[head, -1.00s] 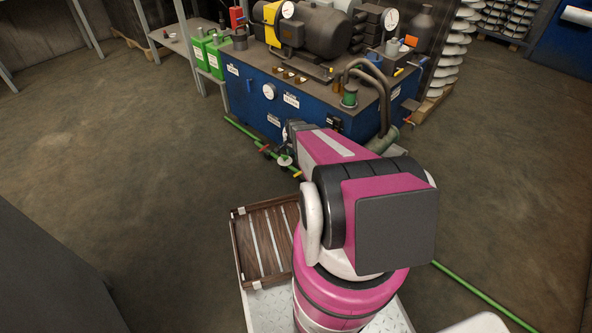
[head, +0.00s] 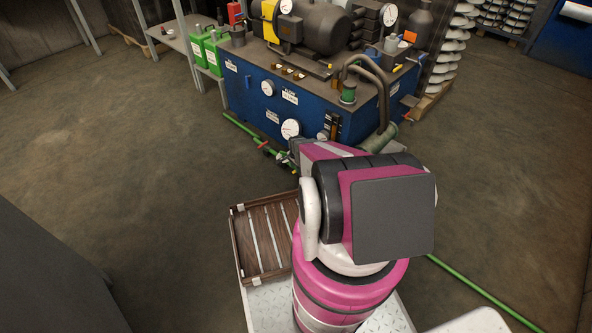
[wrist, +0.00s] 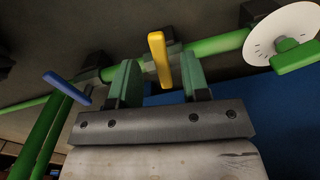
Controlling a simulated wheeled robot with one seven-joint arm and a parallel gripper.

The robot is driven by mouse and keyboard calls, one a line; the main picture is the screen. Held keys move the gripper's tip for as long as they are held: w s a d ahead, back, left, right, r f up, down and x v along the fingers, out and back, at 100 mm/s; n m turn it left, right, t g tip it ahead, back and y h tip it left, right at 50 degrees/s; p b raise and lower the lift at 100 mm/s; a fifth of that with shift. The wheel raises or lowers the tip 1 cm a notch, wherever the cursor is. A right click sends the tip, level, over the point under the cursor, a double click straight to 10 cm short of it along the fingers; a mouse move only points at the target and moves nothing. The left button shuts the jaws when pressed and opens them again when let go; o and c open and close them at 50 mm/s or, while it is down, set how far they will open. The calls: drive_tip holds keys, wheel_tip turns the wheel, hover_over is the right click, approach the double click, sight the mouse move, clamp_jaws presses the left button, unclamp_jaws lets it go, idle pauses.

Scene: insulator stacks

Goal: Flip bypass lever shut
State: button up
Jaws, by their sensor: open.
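In the wrist view a yellow lever (wrist: 160,58) sits on a valve on a green pipe (wrist: 216,45). It stands up across the pipe in the picture. My gripper (wrist: 159,72) is open, with one green finger on each side of the yellow lever and a gap on both sides. A blue lever (wrist: 67,88) is on another valve to the left. I see no label naming either as the bypass lever. In the head view my arm hides most of the gripper and the levers.
A white round gauge (wrist: 282,32) and a green handle (wrist: 296,57) are right of the gripper. In the head view the blue hydraulic tank (head: 248,98) stands behind the pipes. A slatted wooden tray (head: 258,277) lies at lower left. The floor to the left is clear.

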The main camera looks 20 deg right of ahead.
drive_tip(key=shift+f, duration=0.95)
clamp_jaws()
